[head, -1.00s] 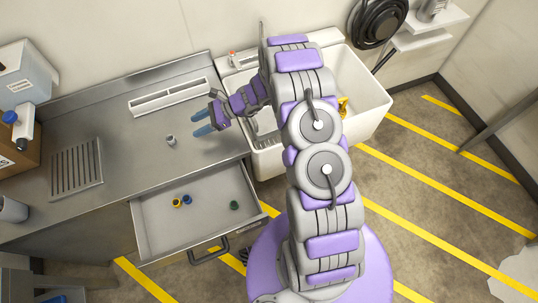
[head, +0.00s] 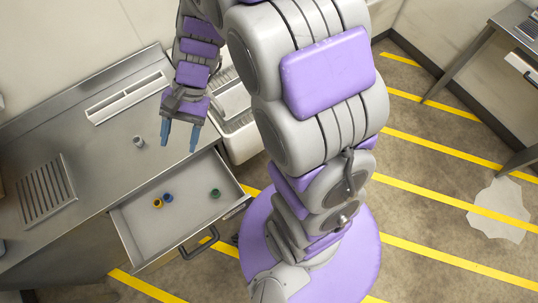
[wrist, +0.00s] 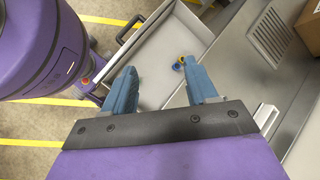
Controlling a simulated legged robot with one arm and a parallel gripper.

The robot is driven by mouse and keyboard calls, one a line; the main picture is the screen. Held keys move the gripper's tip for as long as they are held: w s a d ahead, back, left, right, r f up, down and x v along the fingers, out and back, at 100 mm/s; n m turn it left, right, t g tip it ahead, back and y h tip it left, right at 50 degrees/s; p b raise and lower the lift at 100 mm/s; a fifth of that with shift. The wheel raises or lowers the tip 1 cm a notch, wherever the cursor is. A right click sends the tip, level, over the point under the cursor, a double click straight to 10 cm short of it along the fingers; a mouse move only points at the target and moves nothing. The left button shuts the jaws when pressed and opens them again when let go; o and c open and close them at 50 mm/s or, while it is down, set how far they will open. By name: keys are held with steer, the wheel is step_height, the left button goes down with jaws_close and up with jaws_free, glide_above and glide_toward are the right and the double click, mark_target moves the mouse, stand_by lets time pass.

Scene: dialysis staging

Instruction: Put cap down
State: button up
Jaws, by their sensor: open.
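My gripper (head: 179,145) is open, with two blue fingers spread apart, near the front edge of the counter beside the open drawer. It also shows in the wrist view (wrist: 160,75), with nothing held between its fingers. A yellow cap (head: 158,203), a blue cap (head: 168,198) and a green cap (head: 215,193) lie apart from my gripper in the drawer (head: 185,225). The wrist view shows a blue and yellow cluster (wrist: 179,63) near the right finger. A small grey cylinder (head: 138,141) stands on the counter left of my gripper; I cannot tell if it is a cap.
The steel counter (head: 95,165) has a slotted vent (head: 46,190) at left and a long white channel (head: 128,95) along the back. The drawer handle (head: 198,246) sticks out over the floor.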

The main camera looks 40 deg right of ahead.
steer(key=s+d+r+n+h, duration=0.2)
steer(key=s+d, duration=0.3)
steer(key=s, duration=0.4)
steer(key=s+d+r+n+t+h, duration=0.1)
steer(key=s+d+r+n+h, duration=0.2)
steer(key=s+d, duration=0.3)
steer(key=s+n+h, duration=0.1)
steer(key=s, duration=0.1)
steer(key=shift+s+d+r+n+t+h, duration=0.15)
steer(key=shift+s+r+n+t+h, duration=0.15)
steer(key=shift+s+h, duration=0.1)
steer(key=shift+o, duration=0.3)
steer(key=shift+s+d, duration=0.35)
steer(key=shift+d, duration=0.1)
steer(key=shift+w, duration=0.1)
